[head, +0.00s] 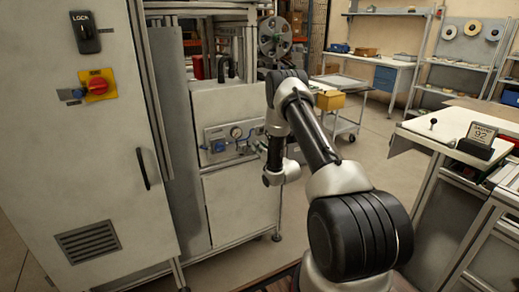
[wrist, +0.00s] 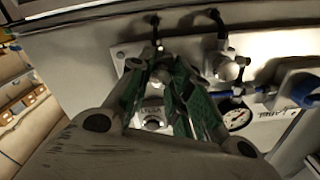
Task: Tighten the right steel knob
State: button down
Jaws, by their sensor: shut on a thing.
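In the wrist view, my gripper (wrist: 161,82) has its two green-padded fingers closed around a small steel knob (wrist: 158,74) on a pale panel plate. The fingers cover much of this knob. A second steel knob (wrist: 227,69) sits to the right of the fingers, apart from them. In the head view, the panel (head: 232,136) is on the front of a grey machine.
A round gauge (wrist: 238,117) and a blue valve handle (wrist: 296,86) are close to the right of my gripper in the wrist view. A tall grey cabinet (head: 95,190) stands left. A workbench (head: 465,127) stands right. Open floor (head: 385,135) lies between.

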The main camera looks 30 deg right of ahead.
jog(key=m, duration=0.5)
jog(key=shift+m, duration=0.4)
dwell(0.4)
jog(key=c, duration=1.3)
grip_release()
jog(key=s, duration=1.2)
jog(key=shift+d, duration=0.25)
